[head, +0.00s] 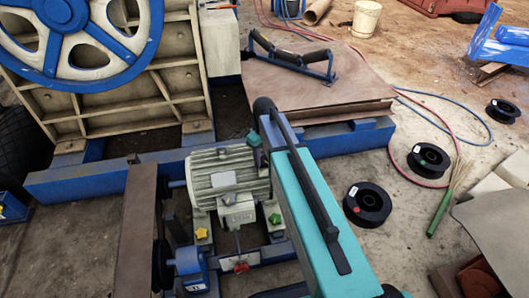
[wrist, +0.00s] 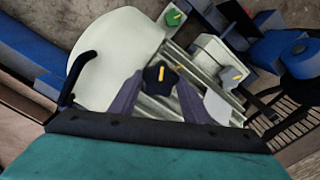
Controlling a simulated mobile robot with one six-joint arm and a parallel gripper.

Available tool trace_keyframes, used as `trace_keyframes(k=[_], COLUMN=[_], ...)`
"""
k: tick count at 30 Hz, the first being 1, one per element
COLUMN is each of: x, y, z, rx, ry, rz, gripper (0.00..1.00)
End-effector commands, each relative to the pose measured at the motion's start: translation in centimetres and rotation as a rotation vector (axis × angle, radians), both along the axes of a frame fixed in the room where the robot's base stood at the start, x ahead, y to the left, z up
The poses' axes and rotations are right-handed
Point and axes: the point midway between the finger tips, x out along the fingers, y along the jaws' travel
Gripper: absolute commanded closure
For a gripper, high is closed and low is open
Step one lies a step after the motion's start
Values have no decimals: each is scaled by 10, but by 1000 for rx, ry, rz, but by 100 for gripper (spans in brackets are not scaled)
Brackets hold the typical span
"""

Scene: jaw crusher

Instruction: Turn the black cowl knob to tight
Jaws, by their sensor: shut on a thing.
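The black cowl knob (wrist: 152,76) shows in the middle of the wrist view, with a yellow pointer line on it. The line stands nearly upright in the picture, its top leaning slightly right. My gripper (wrist: 160,79) has one grey finger on each side of the knob and is shut on it. A pale rounded cowl (wrist: 115,52) lies left of the knob, and ribbed motor housing shows around the fingers. In the head view the ribbed motor (head: 225,178) stands left of my teal arm. The black knob and my fingertips cannot be made out there. No tight mark is legible.
In the head view, yellow (head: 201,233), green (head: 275,218) and red (head: 240,267) knobs sit below the motor. A blue beam (head: 95,180) runs behind it. Black spools (head: 367,204) lie on the right floor.

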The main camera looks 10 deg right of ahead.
Motion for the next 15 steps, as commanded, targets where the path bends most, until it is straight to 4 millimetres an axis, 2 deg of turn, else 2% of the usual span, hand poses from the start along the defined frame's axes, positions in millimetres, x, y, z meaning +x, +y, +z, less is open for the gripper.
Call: trace_keyframes(k=[1, 15], x=[0, 0], y=[1, 0], z=[5, 4], rx=[1, 2], ry=[2, 0], rz=[-39, -475], gripper=[79, 79])
